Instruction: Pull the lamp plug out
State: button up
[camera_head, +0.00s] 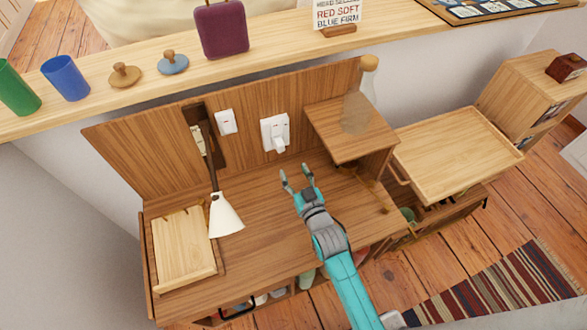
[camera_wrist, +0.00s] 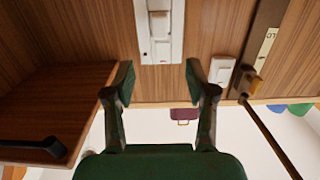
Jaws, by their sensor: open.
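A white wall socket plate (camera_head: 267,131) is on the wooden back panel of the desk. A white plug (camera_head: 280,143) sits in its lower part. In the wrist view, the socket plate (camera_wrist: 146,48) is at top centre, with the blocky plug (camera_wrist: 159,22) on it. The desk lamp has a white cone shade (camera_head: 225,216) and a dark stem. My gripper (camera_head: 296,171) is open and empty, in front of and below the plug, apart from it. In the wrist view, my gripper (camera_wrist: 160,77) has its fingers spread either side of the plate's line. The lamp cord is not clearly visible.
A white switch (camera_head: 226,121) is left of the socket. A raised wooden shelf box (camera_head: 345,128) with a clear bottle (camera_head: 358,110) stands close on the right. A ledge above holds cups, lids and a purple case (camera_head: 221,30). The desktop before the socket is clear.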

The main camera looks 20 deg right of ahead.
aim_at(281, 146)
jog(key=w, duration=1.2)
jog(key=shift+w, duration=0.1)
grip_shut()
jog(key=c, duration=1)
grip_release()
jog(key=shift+s, duration=3.5)
grip_shut()
jog(key=shift+a+f, duration=0.1)
jog(key=shift+s+a+f, duration=0.1)
jog(key=shift+a+f, duration=0.4)
